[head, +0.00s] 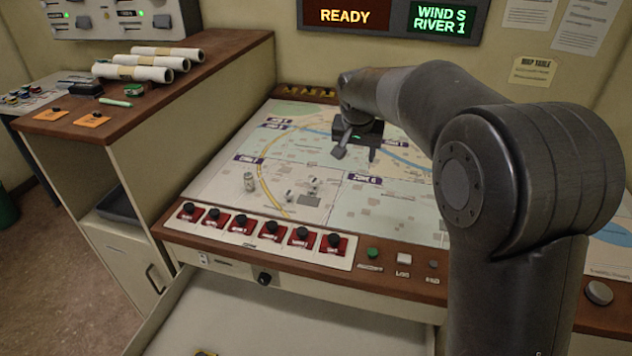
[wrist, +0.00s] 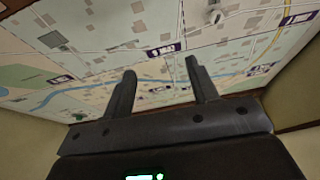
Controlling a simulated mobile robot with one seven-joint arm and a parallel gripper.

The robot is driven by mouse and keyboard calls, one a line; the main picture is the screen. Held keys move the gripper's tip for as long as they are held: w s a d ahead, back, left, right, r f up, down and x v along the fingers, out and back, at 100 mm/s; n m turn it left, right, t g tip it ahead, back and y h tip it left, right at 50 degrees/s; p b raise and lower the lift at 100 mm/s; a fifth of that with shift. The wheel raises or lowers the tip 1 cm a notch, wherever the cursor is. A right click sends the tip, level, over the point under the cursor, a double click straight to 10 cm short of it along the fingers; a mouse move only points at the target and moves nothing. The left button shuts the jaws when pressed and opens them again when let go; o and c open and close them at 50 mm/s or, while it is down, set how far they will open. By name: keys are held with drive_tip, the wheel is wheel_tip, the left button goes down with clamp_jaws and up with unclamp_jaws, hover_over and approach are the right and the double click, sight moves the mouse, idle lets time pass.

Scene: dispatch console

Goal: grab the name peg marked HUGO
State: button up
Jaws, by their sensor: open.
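No label reading HUGO is legible in either view. A row of red name plates with black knobs lies along the console's front edge, from the leftmost red peg (head: 188,212) to the rightmost red peg (head: 334,243); their lettering is too small to read. Two orange plates with black knobs, one an orange peg (head: 92,120), lie on the brown ledge at left. Yellow pegs (head: 310,92) stand at the map's back edge. My gripper (head: 357,152) is open and empty above the map, behind the red row. Its spread fingers also show in the wrist view (wrist: 161,68).
Small pale pieces, including a white cylinder (head: 249,181), stand on the map (head: 220,190). A green button (head: 372,253) and other controls sit right of the red row. An open drawer (head: 270,320) juts out below. Rolled papers (head: 150,62) lie on the ledge.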

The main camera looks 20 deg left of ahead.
approach(314, 181)
drive_tip(key=s+r, duration=0.1)
drive_tip(key=x, duration=0.4)
drive_tip(key=shift+d+f, duration=0.25)
drive_tip(key=shift+f, duration=0.15)
drive_tip(key=shift+w+a+x, duration=0.15)
drive_tip(key=shift+w+x, duration=0.05)
drive_tip(key=shift+x, duration=1.25)
drive_tip(key=shift+w+a+x, duration=0.1)
drive_tip(key=shift+w+x, duration=0.15)
drive_tip(key=shift+x, duration=1.25)
drive_tip(key=shift+r, duration=0.2)
drive_tip(key=shift+c, duration=0.3)
drive_tip(key=c, duration=1)
drive_tip(key=shift+r, duration=0.1)
